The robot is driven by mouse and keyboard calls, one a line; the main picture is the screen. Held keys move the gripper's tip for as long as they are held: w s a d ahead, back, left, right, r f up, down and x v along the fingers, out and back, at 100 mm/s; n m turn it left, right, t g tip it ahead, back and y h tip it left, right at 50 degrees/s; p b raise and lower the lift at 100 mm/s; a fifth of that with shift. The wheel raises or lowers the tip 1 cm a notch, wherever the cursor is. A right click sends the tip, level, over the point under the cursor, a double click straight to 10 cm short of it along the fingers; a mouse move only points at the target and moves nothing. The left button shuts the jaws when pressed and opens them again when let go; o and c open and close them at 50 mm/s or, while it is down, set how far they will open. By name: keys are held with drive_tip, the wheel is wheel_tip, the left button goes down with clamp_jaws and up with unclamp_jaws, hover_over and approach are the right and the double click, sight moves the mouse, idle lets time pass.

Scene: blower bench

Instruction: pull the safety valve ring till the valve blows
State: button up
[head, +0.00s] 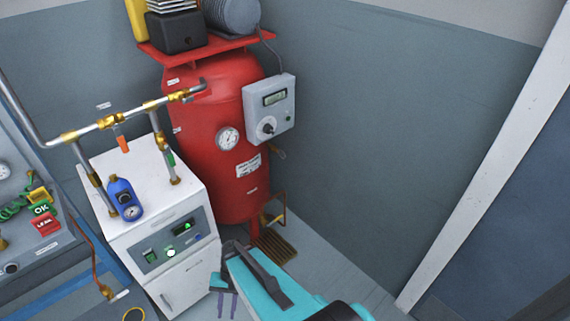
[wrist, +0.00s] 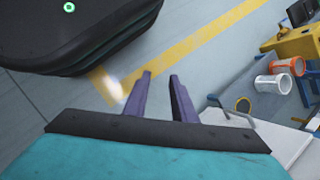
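The red tank (head: 205,130) stands upright against the wall in the head view. It has a round gauge (head: 228,138) on its front and a grey control box (head: 270,108) at its right. My gripper (head: 227,303) hangs low in front of the tank, right of the white cabinet, apart from both. In the wrist view its two purple fingers (wrist: 160,75) are parted with nothing between them.
A white cabinet (head: 168,285) with a blue bottle-shaped part (head: 123,197) stands left of the tank. A pipe with brass fittings (head: 113,122) runs above it. A panel bench (head: 30,262) is at far left. Floor at right is clear.

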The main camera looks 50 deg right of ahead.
drive_tip(key=w+d+r+m+t+y+b, duration=0.25)
drive_tip(key=w+d+m+t+b, duration=0.45)
drive_tip(key=w+d, duration=0.45)
drive_tip(key=w+d+r+m+t+b, duration=0.2)
drive_tip(key=w+d+r+m, duration=0.15)
drive_tip(key=d, duration=0.35)
drive_tip(key=w+d+r+m+t+b, duration=0.1)
drive_tip(key=w+d+r+m+t, duration=0.2)
drive_tip(key=d, duration=0.4)
drive_tip(key=s+d+r+m+t+h+b, duration=0.2)
drive_tip(key=d+r, duration=0.3)
drive_tip(key=d, duration=0.4)
drive_tip(key=s+d+r+m+t+h+b, duration=0.1)
drive_tip(key=s+d+r+m+t+b, duration=0.2)
drive_tip(key=d, duration=0.7)
drive_tip(key=s+d+r+m+t+h+b, duration=0.2)
drive_tip(key=d+r+m, duration=0.4)
drive_tip(key=d, duration=0.4)
drive_tip(key=shift+s+r+t+h+b, duration=0.35)
drive_tip(key=shift+s+r+t+b, duration=0.2)
drive_tip(key=shift+s+r, duration=0.3)
drive_tip(key=shift+m, duration=0.25)
drive_tip(key=w+b, duration=0.1)
drive_tip(key=w, duration=0.3)
drive_tip(key=w+a+b, duration=0.1)
drive_tip(key=w, duration=0.4)
drive_tip(key=w+b, duration=0.1)
drive_tip(key=w, duration=0.3)
drive_tip(key=shift+w+a, duration=0.2)
drive_tip(key=shift+w, duration=0.2)
